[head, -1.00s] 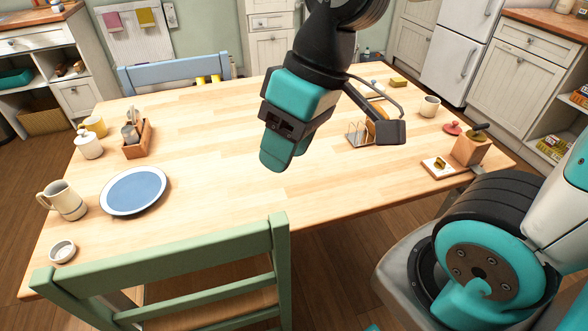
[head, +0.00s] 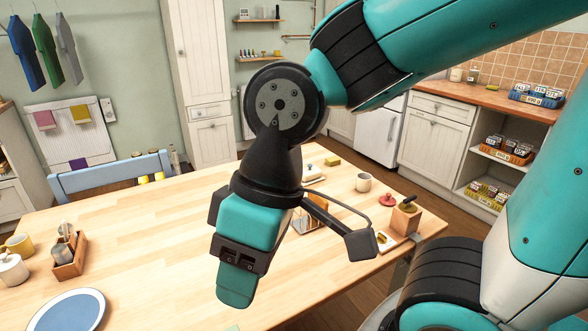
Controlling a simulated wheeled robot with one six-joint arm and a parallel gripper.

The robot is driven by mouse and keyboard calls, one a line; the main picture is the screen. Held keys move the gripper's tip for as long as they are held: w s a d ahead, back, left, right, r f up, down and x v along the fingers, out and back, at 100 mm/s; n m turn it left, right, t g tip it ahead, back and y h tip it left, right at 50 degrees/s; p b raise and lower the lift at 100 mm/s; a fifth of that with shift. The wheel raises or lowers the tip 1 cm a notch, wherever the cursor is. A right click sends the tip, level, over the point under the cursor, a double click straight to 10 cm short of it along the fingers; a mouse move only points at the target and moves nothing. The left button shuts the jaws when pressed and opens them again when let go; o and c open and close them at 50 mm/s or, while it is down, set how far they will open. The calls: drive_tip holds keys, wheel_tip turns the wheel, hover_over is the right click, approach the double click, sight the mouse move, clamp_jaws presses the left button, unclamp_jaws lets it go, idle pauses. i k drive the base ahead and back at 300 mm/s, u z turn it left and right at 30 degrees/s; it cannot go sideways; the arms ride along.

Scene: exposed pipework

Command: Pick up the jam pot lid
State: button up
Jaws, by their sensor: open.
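A small red lid-like piece with a knob (head: 388,199) lies on the wooden table (head: 150,215) towards its right end; it looks like the jam pot lid. It sits between a cream mug and a wooden block. My gripper (head: 237,288) hangs over the middle of the table, pointing down, to the left of the red lid and well apart from it. It is open, and I see nothing held in it. Its fingers overlap from this side, so the gap between them is hidden.
Near the lid stand the cream mug (head: 363,182), the wooden block (head: 405,220) with a dark-handled item, and a small board (head: 385,241). A rack (head: 310,215) is partly behind my gripper. A blue plate (head: 70,312) and wooden caddy (head: 68,255) are left.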

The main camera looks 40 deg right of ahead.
sight(387, 200)
drive_tip(key=z, duration=1.4)
